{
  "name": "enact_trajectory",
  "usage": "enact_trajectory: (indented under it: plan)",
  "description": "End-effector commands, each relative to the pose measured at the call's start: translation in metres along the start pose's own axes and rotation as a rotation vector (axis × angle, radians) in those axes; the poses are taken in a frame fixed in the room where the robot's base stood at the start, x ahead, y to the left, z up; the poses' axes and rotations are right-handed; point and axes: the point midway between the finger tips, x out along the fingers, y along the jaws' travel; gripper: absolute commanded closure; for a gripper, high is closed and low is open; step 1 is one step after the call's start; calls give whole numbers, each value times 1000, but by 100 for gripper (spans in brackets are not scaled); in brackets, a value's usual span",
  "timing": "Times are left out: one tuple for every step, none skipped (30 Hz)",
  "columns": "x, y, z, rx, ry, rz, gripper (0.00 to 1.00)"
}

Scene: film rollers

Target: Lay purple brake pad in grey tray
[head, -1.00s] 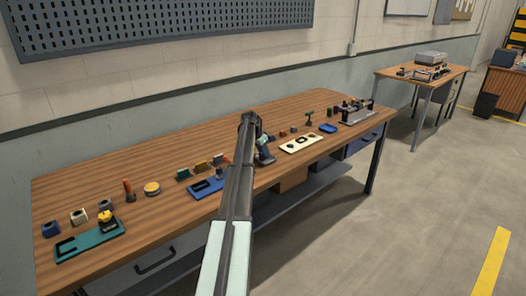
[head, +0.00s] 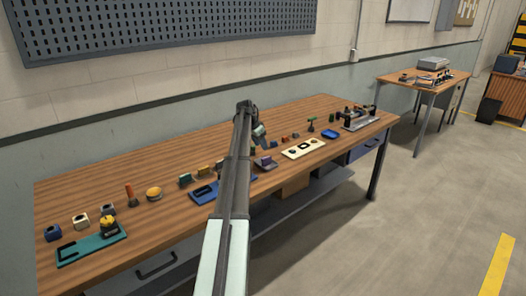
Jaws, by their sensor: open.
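The small purple brake pad (head: 264,161) is on the wooden bench, just right of the blue holder. A greyish base shows around the pad and looks like the grey tray (head: 268,167). At this size I cannot tell exactly how the pad sits in it. My gripper (head: 262,141) is open and empty, above and slightly behind the pad and apart from it. My arm crosses the middle of the view and hides part of the bench and of the blue holder.
The wooden bench (head: 120,175) also bears a teal holder (head: 90,245), a blue holder (head: 203,193), a cream plate (head: 303,149), a blue dish (head: 331,134) and a metal fixture (head: 358,123). Several small blocks stand along the middle. The bench's back strip is clear.

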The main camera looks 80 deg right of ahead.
Motion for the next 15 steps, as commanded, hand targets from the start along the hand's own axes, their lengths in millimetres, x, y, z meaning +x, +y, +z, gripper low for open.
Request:
enact_trajectory:
  plan:
    - [-8,0,0,0,1,-1,54]
    - [-12,0,0,0,1,-1,54]
    - [-17,0,0,0,1,-1,54]
    - [-20,0,0,0,1,-1,54]
    - [-23,0,0,0,1,-1,54]
    - [-26,0,0,0,1,0,54]
    - [-28,0,0,0,0,0,54]
    - [-29,0,0,0,0,0,54]
    - [-31,0,0,0,0,0,54]
    - [-32,0,0,0,0,0,54]
    - [-33,0,0,0,0,0,54]
    - [-33,0,0,0,0,1,54]
    - [-34,0,0,0,0,0,54]
    - [-34,0,0,0,0,0,54]
    - [-34,0,0,0,0,0,54]
